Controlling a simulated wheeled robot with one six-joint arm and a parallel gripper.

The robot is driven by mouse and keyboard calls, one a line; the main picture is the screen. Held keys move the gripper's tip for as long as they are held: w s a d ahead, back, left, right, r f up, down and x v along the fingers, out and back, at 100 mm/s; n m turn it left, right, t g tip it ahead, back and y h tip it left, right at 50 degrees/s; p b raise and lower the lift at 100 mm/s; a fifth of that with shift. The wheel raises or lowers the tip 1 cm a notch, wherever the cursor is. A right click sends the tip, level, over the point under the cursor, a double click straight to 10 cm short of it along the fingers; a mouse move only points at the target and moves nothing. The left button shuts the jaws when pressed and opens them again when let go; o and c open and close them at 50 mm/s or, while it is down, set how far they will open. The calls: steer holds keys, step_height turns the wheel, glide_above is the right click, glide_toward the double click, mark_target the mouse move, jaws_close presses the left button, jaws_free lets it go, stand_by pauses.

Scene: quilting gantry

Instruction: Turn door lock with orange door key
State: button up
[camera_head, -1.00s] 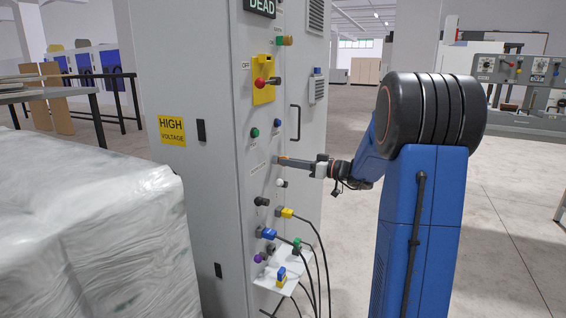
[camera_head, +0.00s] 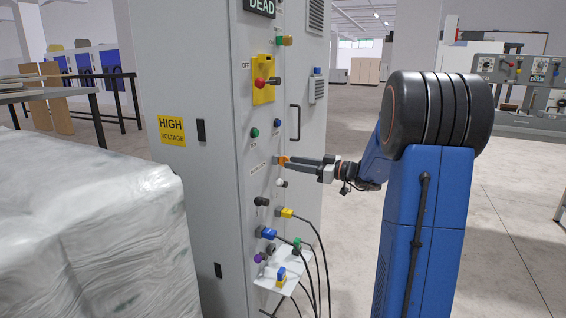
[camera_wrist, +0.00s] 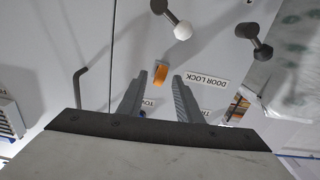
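The orange door key (camera_head: 281,160) sits in the door lock on the grey cabinet's narrow panel, beside the DOOR LOCK label (camera_wrist: 208,81). In the wrist view the key (camera_wrist: 161,75) shows as a small orange tab between the fingertips, with a gap on each side. My gripper (camera_head: 293,161) points at the panel from the right, its tips close to the key. In the wrist view my gripper (camera_wrist: 160,80) is open, and its fingers do not appear to touch the key. How far the key is turned is hard to tell.
A white knob (camera_head: 281,183) is just below the key, and a black knob (camera_head: 262,201) lower left. A green button (camera_head: 254,132) is above. Cabled yellow (camera_head: 286,213) and blue (camera_head: 267,233) plugs are lower down. A door handle (camera_head: 296,122) stands near the gripper. Wrapped goods (camera_head: 90,230) fill the left.

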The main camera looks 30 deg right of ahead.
steer(key=v, duration=1.5)
steer(key=s+a+f+m+g, duration=0.1)
steer(key=s+a+f+g, duration=0.15)
steer(key=a, duration=0.55)
steer(key=s+a+f+m+g+h, duration=0.1)
steer(key=s+a+g, duration=0.25)
steer(key=a, duration=0.45)
steer(key=s+a+f+g, duration=0.2)
steer(key=s+a+g, duration=0.15)
steer(key=a, duration=0.45)
steer(key=s+a+f+m+h, duration=0.1)
steer(key=s+f+m+h, duration=0.2)
steer(key=s, duration=0.6)
steer(key=s+a+f+m+h, duration=0.1)
steer(key=s+f+m+h, duration=0.2)
steer(key=s+h, duration=0.4)
steer(key=s+f, duration=0.1)
steer(key=s, duration=0.2)
steer(key=shift+s+a+f, duration=0.3)
steer(key=shift+a+f, duration=0.1)
steer(key=shift+c, duration=0.6)
